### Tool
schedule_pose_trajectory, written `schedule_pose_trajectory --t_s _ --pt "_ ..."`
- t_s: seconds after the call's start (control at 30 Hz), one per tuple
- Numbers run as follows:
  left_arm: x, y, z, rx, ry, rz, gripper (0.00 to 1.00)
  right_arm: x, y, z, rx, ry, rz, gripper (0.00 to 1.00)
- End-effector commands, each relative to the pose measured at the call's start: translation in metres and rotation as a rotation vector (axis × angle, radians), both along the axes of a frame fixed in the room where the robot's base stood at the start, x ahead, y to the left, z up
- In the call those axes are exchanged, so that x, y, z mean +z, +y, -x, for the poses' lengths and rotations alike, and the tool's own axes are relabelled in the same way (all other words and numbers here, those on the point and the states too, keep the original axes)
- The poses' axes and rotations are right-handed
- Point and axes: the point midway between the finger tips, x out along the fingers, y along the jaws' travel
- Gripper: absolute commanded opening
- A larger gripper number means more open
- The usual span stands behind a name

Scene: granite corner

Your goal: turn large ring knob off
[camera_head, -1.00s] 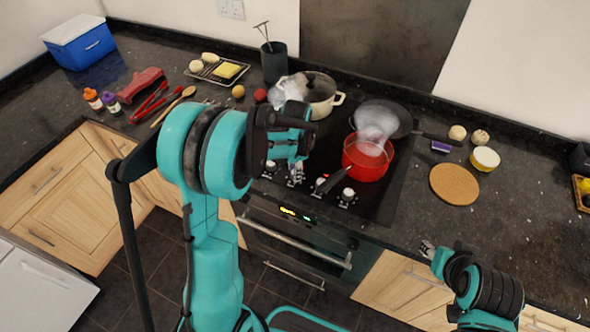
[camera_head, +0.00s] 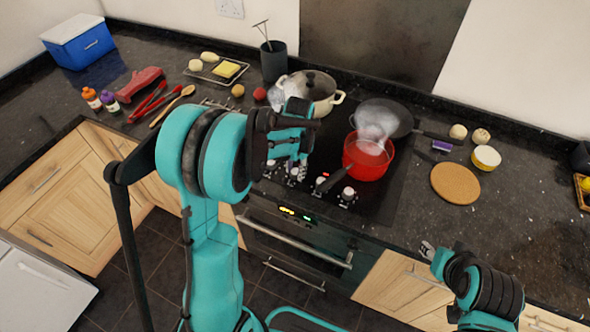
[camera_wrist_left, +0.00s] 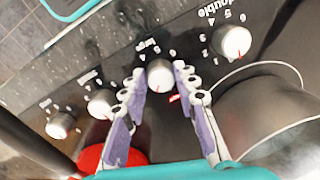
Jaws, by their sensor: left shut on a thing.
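The large ring knob (camera_wrist_left: 160,74) is a round white knob with a red mark, beside the printed word "large" on the black hob panel in the left wrist view. My left gripper (camera_wrist_left: 160,82) has one purple-padded finger on each side of it and is shut on it. In the head view my left gripper (camera_head: 295,165) reaches down to the knob row at the hob's front, partly hiding this knob. My right gripper (camera_head: 428,249) is away to the right, beside the counter's front edge; its fingers are too small to read.
Other white knobs (camera_wrist_left: 232,41) sit on both sides of the held one. A red pot (camera_head: 367,158), a cream pot (camera_head: 318,90) and a dark pan (camera_head: 388,112) stand on the hob, with steam around them. A cork mat (camera_head: 455,184) lies to the right.

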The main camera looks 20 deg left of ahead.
Motion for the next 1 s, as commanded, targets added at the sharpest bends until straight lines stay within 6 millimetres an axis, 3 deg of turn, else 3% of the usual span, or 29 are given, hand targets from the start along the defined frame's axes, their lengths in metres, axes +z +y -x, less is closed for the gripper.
schedule_pose_trajectory --t_s 0.6,1.0 --pt "-0.0005 -0.0019 -0.0007 0.569 0.001 0.000 0.00 -0.0072 0.0000 0.0000 0.000 0.000 0.000 0.40" --pt "-0.0003 -0.0023 -0.0012 0.807 0.001 0.000 0.00 -0.0090 0.0000 0.0000 0.000 0.000 0.000 0.40"
